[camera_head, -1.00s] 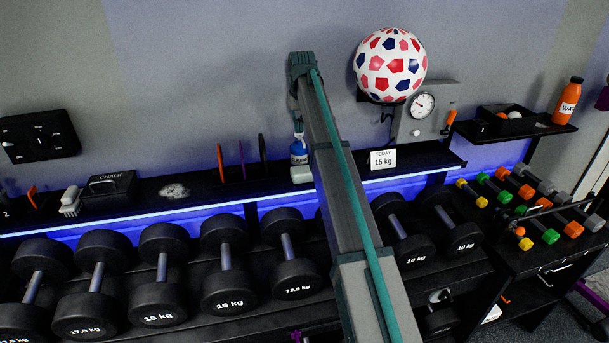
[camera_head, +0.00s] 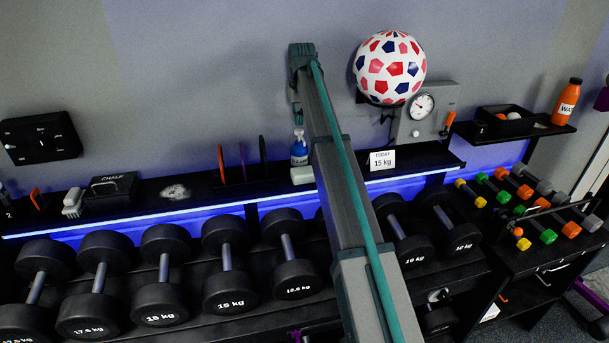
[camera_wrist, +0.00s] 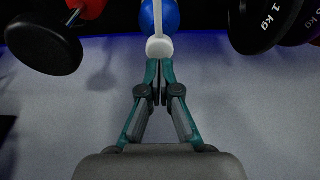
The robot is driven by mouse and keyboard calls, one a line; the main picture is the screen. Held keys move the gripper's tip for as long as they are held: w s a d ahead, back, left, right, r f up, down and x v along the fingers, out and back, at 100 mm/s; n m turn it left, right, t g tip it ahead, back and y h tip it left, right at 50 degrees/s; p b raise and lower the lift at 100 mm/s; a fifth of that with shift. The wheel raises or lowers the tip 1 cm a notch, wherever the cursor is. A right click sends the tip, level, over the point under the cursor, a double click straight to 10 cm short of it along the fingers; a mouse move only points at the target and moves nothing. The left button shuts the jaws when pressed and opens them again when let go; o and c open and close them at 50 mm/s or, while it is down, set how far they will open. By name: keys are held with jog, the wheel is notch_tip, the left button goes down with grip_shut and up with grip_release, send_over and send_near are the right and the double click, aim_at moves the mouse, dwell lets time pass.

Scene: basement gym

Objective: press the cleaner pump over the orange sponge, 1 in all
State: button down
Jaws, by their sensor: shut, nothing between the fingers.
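The cleaner bottle (camera_head: 299,155) is blue with a white pump top and stands upright on the black shelf, just left of my arm. In the wrist view the white pump head (camera_wrist: 158,47) is in front of the fingertips, with the blue bottle (camera_wrist: 172,16) beyond it. My gripper (camera_wrist: 158,72) is shut and empty, its tips very close to the pump head; I cannot tell whether they touch. In the head view my gripper (camera_head: 297,116) hangs just above the pump, partly hidden by the arm. I cannot make out the orange sponge; a pale block (camera_head: 302,175) sits at the bottle's foot.
Thin upright plates (camera_head: 241,162) stand left of the bottle. A patterned ball (camera_head: 390,66) and a dial scale (camera_head: 422,107) are at the upper right. Dumbbells (camera_head: 227,278) line the rack below.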

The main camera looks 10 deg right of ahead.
jog(key=shift+r, duration=0.1)
dwell(0.4)
notch_tip(320, 180, up, 6)
jog(key=p, duration=0.3)
dwell(0.3)
jog(key=shift+f, duration=0.2)
